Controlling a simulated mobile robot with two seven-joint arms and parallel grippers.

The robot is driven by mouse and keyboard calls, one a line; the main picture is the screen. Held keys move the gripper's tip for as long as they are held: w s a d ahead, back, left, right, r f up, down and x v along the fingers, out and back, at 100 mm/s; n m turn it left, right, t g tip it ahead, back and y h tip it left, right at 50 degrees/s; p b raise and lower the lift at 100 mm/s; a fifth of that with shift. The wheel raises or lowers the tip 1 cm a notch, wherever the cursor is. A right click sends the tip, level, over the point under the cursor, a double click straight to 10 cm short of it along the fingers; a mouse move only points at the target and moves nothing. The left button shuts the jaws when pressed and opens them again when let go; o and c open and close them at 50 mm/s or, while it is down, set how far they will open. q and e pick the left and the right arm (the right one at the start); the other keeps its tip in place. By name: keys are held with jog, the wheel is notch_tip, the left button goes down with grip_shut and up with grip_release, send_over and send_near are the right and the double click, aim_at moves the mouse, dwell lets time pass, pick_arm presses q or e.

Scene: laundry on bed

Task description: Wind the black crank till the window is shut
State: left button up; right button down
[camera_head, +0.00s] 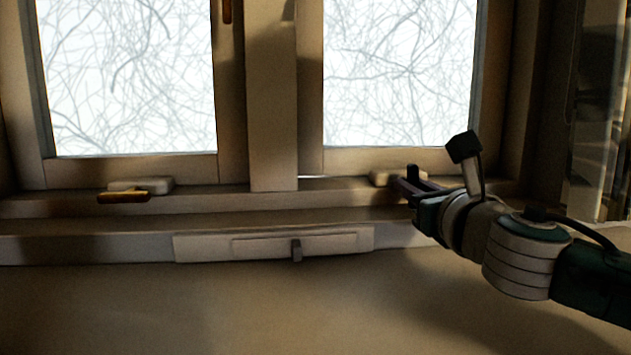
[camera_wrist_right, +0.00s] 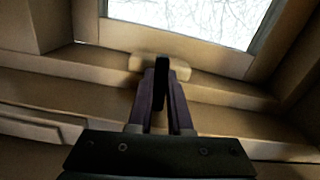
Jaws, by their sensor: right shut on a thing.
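The black crank (camera_wrist_right: 161,78) stands on a pale mount (camera_wrist_right: 182,68) on the sill below the right window; the mount also shows in the head view (camera_head: 383,178). My right gripper (camera_head: 408,186) reaches in from the right. In the right wrist view its purple fingers (camera_wrist_right: 161,98) are shut on the black crank, one on each side, and hide part of it. The right window sash (camera_head: 350,162) stands above the mount, with a thin bright line under its lower left corner. I cannot tell how far it is open. My left gripper is not in view.
A second crank with an orange-brown handle (camera_head: 124,196) sits on a pale mount (camera_head: 150,183) below the left window. A pale panel (camera_head: 205,247) with a small grey lever (camera_head: 296,251) is on the wall below the sill. The wall beneath is clear.

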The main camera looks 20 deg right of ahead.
jog(key=m, duration=0.5)
jog(key=shift+m, duration=0.3)
jog(key=m, duration=0.9)
jog(key=shift+m, duration=0.4)
jog(key=m, duration=0.3)
jog(key=shift+m, duration=0.6)
jog(key=c, duration=0.8)
grip_release()
jog(key=shift+c, duration=0.2)
